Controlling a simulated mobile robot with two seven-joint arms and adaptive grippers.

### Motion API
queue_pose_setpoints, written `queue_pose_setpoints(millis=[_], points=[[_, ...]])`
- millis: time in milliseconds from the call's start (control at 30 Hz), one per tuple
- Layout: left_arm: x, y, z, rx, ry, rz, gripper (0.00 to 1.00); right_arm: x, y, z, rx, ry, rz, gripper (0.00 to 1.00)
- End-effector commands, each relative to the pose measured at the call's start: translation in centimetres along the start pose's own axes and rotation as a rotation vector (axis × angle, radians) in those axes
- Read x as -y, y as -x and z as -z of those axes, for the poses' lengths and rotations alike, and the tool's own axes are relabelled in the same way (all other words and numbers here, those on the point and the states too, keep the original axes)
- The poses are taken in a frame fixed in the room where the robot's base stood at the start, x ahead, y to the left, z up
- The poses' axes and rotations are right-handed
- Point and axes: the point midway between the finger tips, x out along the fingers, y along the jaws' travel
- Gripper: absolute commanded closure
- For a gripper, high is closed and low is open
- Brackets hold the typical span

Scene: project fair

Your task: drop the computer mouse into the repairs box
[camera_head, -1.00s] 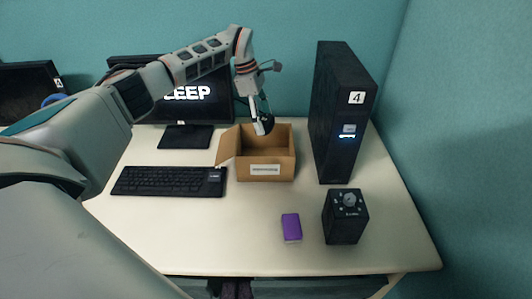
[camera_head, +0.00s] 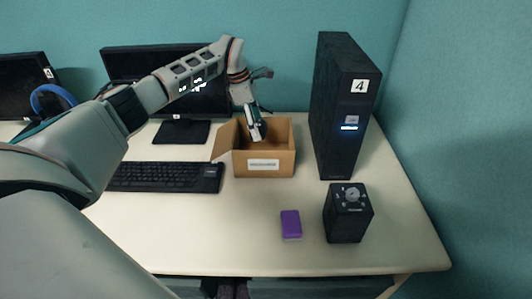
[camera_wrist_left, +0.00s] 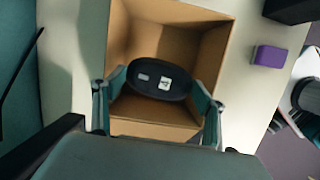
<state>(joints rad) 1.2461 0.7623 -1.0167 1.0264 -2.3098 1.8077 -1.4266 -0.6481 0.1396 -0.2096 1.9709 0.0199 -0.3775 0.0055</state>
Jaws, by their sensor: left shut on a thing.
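The computer mouse (camera_wrist_left: 150,88) is a dark oval with two small pale labels, seen in the left wrist view between my left gripper's fingers (camera_wrist_left: 160,80). The fingers are shut on its two ends. In the head view my left gripper (camera_head: 257,134) points down into the mouth of the open cardboard repairs box (camera_head: 264,166), and the mouse is mostly hidden there. The box has a white front label, too small to read, and its left flap is folded out. Its brown inside also shows in the left wrist view (camera_wrist_left: 200,50). My right gripper is not in view.
A black keyboard (camera_head: 165,177) lies left of the box, with a monitor (camera_head: 130,65) behind it. A tall black computer tower (camera_head: 342,110) stands right of the box. A purple block (camera_head: 291,224) and a black knobbed device (camera_head: 347,215) are in front. The table's front middle is clear.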

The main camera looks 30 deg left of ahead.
Motion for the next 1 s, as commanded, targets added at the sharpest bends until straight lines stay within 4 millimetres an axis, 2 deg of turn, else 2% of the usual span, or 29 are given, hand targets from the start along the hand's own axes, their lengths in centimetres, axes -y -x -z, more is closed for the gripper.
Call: queue_pose_setpoints(millis=[267, 300, 333, 367, 767, 867, 1000], points=[[-0.1, 0.1, 0.0, 0.002, 0.0, -0.003, 0.51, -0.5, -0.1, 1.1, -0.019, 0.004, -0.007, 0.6], [-0.1, 0.1, 0.0, 0.002, 0.0, -0.003, 0.18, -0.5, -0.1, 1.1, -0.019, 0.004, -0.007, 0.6], [-0.1, 0.1, 0.0, 0.002, 0.0, -0.003, 0.1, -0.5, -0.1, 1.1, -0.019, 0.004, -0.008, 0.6], [-0.1, 0.1, 0.0, 0.002, 0.0, -0.003, 0.09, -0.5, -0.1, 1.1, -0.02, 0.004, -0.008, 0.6], [-0.1, 0.4, 0.0, 0.001, -0.001, -0.003, 0.09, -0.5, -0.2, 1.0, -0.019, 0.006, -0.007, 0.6], [-0.2, 1.6, 0.0, 0.002, -0.001, -0.006, 0.09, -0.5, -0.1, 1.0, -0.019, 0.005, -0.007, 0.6], [-0.2, 4.2, 0.0, 0.002, -0.001, -0.007, 0.09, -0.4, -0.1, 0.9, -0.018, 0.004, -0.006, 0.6]])
